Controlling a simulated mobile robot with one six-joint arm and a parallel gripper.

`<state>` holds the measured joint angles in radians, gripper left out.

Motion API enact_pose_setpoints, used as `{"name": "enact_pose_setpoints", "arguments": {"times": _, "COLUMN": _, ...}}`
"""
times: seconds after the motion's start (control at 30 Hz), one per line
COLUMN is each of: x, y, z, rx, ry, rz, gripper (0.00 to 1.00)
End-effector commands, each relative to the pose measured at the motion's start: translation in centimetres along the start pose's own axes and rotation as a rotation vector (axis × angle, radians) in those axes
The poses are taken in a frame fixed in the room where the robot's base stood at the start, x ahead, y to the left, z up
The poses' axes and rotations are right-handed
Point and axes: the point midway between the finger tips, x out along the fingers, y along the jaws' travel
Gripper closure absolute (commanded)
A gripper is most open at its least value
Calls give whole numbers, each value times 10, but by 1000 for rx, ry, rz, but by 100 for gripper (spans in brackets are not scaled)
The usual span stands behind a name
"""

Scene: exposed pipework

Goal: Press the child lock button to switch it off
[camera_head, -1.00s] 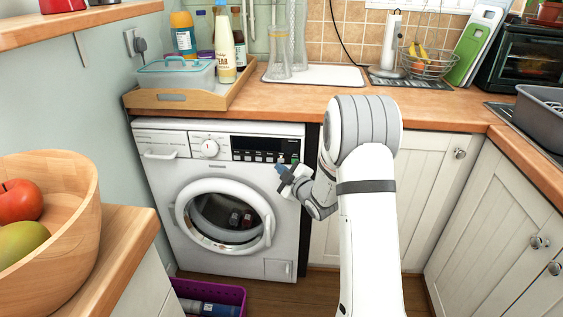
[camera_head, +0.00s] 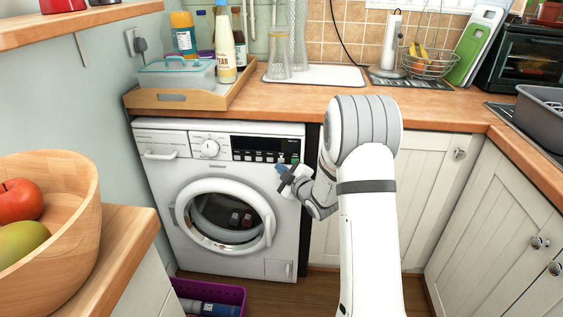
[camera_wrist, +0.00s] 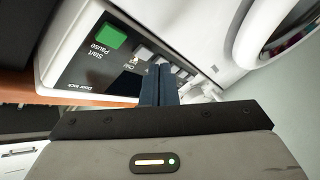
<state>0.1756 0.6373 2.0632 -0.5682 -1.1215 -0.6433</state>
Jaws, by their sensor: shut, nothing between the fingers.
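The washing machine (camera_head: 218,250) stands under the wooden counter, its door shut. Its dark control panel (camera_head: 265,149) has a row of small buttons along the lower edge. In the wrist view the panel (camera_wrist: 88,75) appears turned, with a green Start/Pause button (camera_wrist: 111,36) and lettering that seems to read "Child" beside a grey button (camera_wrist: 144,53). My gripper (camera_wrist: 160,70) is shut and empty, its dark blue fingertips at the row of buttons close to that lettering. The fingers hide part of the row; I cannot tell whether they touch a button. In the head view my gripper (camera_head: 281,171) is at the panel's lower right.
The round door (camera_head: 225,217) bulges out below the panel. A purple basket (camera_head: 210,297) is on the floor in front. A wooden tray (camera_head: 175,98) stands on the counter above. A fruit bowl (camera_head: 70,215) is at the near left.

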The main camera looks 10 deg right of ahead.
Motion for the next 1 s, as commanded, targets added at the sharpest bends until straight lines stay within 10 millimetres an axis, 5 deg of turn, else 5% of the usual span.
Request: {"name": "enact_pose_setpoints", "arguments": {"times": 1.0, "x": 10, "y": 6, "z": 6, "rx": -1, "ry": 0, "rz": 0, "gripper": 100}}
